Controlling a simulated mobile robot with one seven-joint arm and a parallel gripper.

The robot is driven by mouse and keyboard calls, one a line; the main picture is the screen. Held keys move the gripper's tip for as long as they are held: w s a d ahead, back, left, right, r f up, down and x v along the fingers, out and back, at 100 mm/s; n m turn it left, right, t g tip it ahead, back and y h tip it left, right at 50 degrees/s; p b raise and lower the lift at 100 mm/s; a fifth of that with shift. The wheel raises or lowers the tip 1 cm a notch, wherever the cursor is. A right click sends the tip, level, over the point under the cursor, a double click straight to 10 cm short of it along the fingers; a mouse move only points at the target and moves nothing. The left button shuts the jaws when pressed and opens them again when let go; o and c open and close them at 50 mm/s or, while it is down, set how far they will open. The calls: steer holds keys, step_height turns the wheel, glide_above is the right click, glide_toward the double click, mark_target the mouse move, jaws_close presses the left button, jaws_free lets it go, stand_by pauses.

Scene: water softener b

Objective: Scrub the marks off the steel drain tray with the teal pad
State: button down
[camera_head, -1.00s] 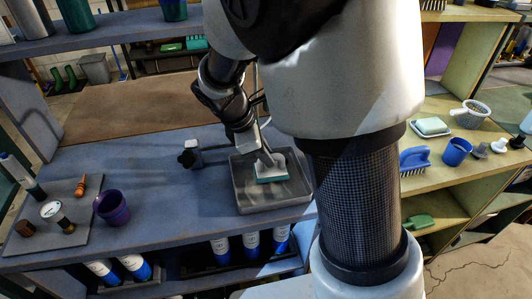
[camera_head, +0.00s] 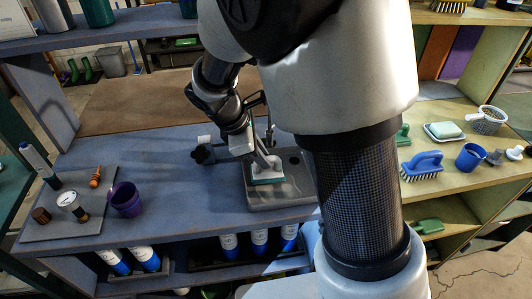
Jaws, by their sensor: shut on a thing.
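The steel drain tray (camera_head: 290,193) is a shallow grey rectangle on the blue bench, partly hidden by my arm's end. A dark round spot (camera_head: 294,160) shows toward its back right; I cannot tell whether it is a mark or a drain hole. The teal pad (camera_head: 267,181) has a pale top and a teal lower edge, and is over the left part of the tray. My gripper (camera_head: 264,160) is shut on the pad's pale top from above. Contact between the pad and tray is too small to tell.
A dark clamp-like object (camera_head: 203,152) stands just left of the tray. A purple cup (camera_head: 125,199) and a grey board (camera_head: 57,222) with small items lie farther left. A blue brush (camera_head: 422,165) and blue cup (camera_head: 471,157) are on the right bench. The bench between the purple cup and tray is clear.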

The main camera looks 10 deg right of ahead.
mark_target(277, 158)
steer(key=shift+s+d+f, duration=0.1)
steer(key=shift+d+f, duration=0.05)
steer(key=shift+d, duration=1.8)
steer(key=shift+s+d, duration=0.2)
steer(key=shift+s, duration=0.4)
steer(key=shift+s+d, duration=0.3)
steer(key=shift+d, duration=0.05)
steer(key=shift+s+a, duration=0.1)
steer(key=shift+a, duration=0.05)
steer(key=shift+a+f, duration=0.15)
steer(key=shift+a, duration=2.2)
steer(key=shift+d, duration=0.15)
